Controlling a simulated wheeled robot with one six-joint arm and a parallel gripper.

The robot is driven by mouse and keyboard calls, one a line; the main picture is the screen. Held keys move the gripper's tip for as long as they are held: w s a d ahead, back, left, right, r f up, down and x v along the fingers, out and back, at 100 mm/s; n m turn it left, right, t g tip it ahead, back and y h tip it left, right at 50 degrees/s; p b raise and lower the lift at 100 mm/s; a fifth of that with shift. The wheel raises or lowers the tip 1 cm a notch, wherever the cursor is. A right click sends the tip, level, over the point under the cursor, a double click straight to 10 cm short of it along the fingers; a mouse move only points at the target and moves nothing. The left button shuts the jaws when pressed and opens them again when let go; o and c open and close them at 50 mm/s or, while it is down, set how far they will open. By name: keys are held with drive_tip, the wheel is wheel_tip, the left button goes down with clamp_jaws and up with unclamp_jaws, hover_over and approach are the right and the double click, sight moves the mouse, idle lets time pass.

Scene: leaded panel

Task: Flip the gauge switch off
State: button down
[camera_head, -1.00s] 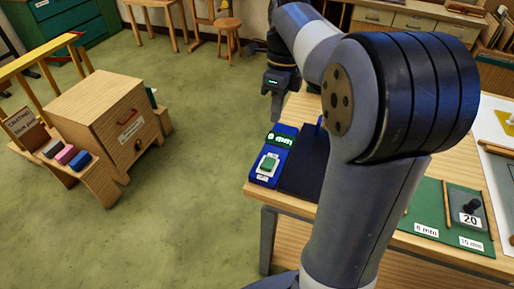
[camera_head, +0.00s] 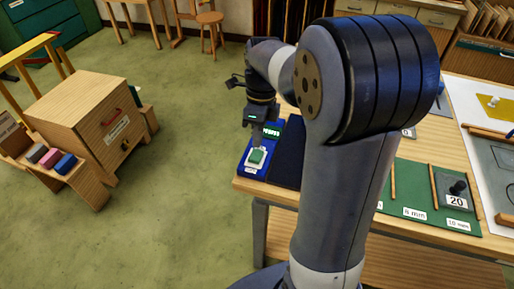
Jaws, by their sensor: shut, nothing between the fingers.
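The gauge is a blue unit at the near left corner of the workbench (camera_head: 285,190), with a lit green display (camera_head: 272,130) at its back. Its switch (camera_head: 256,156) is a green rocker on a white plate at the front. My gripper (camera_head: 257,145) points down right over the unit, its tip close behind the switch. It is shut and empty. I cannot tell whether the tip touches the switch. My gripper covers part of the unit and the left part of the display.
A dark pad (camera_head: 288,168) lies right of the gauge. My arm hides the middle of the bench. A wooden cabinet (camera_head: 85,110) stands on the floor at left, with open floor between.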

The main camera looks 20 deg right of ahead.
sight(257, 159)
drive_tip(key=shift+s+a+f, duration=0.1)
drive_tip(key=shift+s+f, duration=0.1)
drive_tip(key=shift+f, duration=0.8)
drive_tip(key=shift+s+a+f, duration=0.1)
drive_tip(key=shift+s+f, duration=0.05)
drive_tip(key=shift+f, duration=0.85)
drive_tip(key=shift+s+a+f+t+b, duration=0.15)
drive_tip(key=shift+s+f+t+b, duration=0.2)
drive_tip(key=shift+f+b, duration=0.3)
drive_tip(key=shift+r+t+h, duration=0.2)
drive_tip(key=shift+t+h, duration=0.15)
drive_tip(key=shift+h, duration=0.05)
drive_tip(key=shift+f, duration=0.1)
